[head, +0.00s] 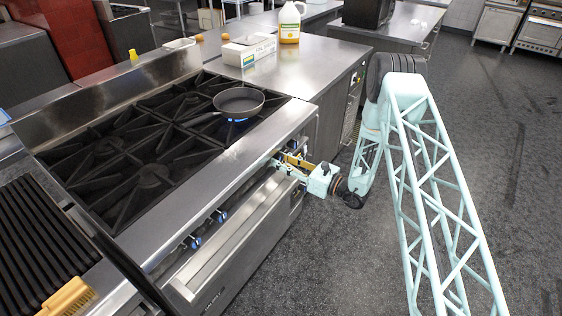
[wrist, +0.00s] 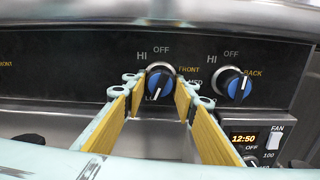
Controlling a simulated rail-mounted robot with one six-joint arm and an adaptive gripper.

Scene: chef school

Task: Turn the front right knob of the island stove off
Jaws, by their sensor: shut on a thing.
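The island stove (head: 150,165) is on the left in the head view, with its knobs along the front panel. In the wrist view, the front right knob (wrist: 160,80) is blue and black, labelled FRONT, with HI, OFF, MED and LO around it. Its white mark points down, towards LO. My gripper (head: 284,160) is at the right end of the panel. Its yellow-padded fingers (wrist: 160,92) stand on either side of this knob, shut on it. A dark pan (head: 239,100) sits on the right front burner, with a blue flame (head: 238,119) under it.
The BACK knob (wrist: 232,84) is close to the right of my fingers. A 12:50 display (wrist: 245,138) and FAN control are below it. A metal ledge overhangs the panel. A counter (head: 320,65) with a box and jug adjoins the stove. The floor on the right is clear.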

